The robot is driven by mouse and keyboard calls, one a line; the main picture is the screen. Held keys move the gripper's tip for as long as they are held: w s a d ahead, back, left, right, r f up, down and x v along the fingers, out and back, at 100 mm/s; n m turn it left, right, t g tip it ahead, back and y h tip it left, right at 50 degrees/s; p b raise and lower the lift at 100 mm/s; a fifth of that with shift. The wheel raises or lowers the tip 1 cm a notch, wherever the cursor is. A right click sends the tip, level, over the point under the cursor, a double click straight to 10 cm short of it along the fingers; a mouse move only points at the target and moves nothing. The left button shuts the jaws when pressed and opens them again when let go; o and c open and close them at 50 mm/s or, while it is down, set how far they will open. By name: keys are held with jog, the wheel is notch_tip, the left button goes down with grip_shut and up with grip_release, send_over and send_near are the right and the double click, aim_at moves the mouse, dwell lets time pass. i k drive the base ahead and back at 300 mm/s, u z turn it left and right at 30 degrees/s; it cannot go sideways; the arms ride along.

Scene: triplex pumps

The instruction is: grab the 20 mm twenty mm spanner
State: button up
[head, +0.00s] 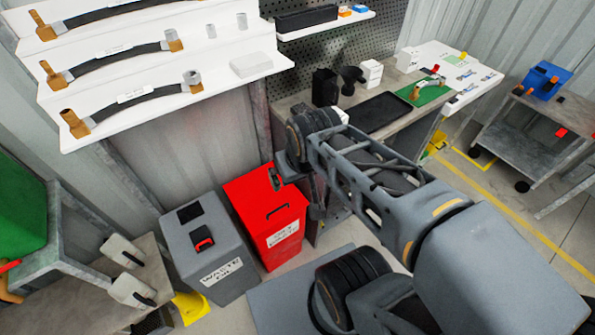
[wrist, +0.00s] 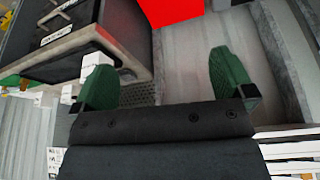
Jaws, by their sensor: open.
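I cannot make out a 20 mm spanner in either view. My gripper (wrist: 166,80) is open in the wrist view, with its two green fingertips wide apart and nothing between them. In the head view, my arm reaches away from the lower right, and its wrist end is by the front of the grey workbench (head: 292,103), beside the red bin. The gripper's fingers are hard to make out there.
A red lidded bin (head: 266,214) and a grey waste-oil bin (head: 208,246) stand on the floor. White shelves (head: 215,75) with hoses are at upper left. A black tray (head: 379,115) lies on the bench. A grey trolley (head: 530,140) stands at right.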

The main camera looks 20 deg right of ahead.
aim_at(491, 76)
jog(key=z, duration=0.55)
jog(key=k, duration=1.3)
jog(key=z, duration=1.4)
jog(key=i, duration=0.8)
jog(key=z, duration=1)
jog(key=i, duration=1.15)
jog(key=u, duration=0.5)
jog(key=i, duration=1)
jog(key=u, duration=1.05)
jog(key=i, duration=0.25)
jog(key=u, duration=0.25)
